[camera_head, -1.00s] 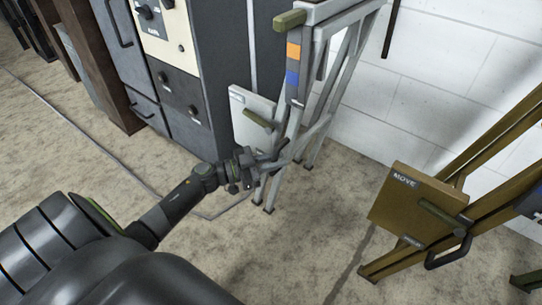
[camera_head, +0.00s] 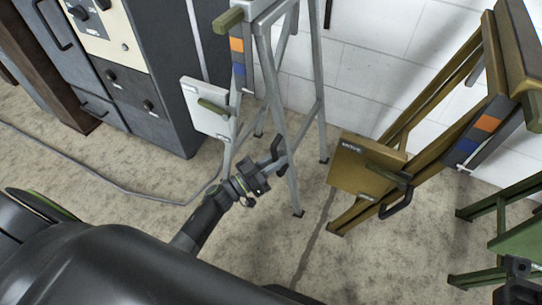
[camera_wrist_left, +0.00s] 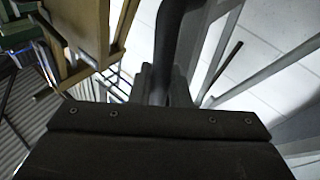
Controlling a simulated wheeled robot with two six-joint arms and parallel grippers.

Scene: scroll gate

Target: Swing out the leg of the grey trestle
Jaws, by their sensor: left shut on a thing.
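The grey trestle (camera_head: 264,40) stands against the white wall. It has an olive knob at its top, orange and blue patches and a pale plate (camera_head: 205,108) with an olive grip. Its front leg (camera_head: 293,185) stands angled out from the other legs, its foot on the floor. My left gripper (camera_head: 268,168) is shut on the dark handle (camera_head: 277,147) low on this leg. In the left wrist view the fingers (camera_wrist_left: 160,84) close around the dark handle bar (camera_wrist_left: 170,38).
A brown trestle (camera_head: 368,170) with a plate marked MOVE stands to the right, near the grey leg. A green trestle (camera_head: 515,235) is at the far right. A dark cabinet (camera_head: 165,100) stands left. A cable (camera_head: 110,185) lies on the floor.

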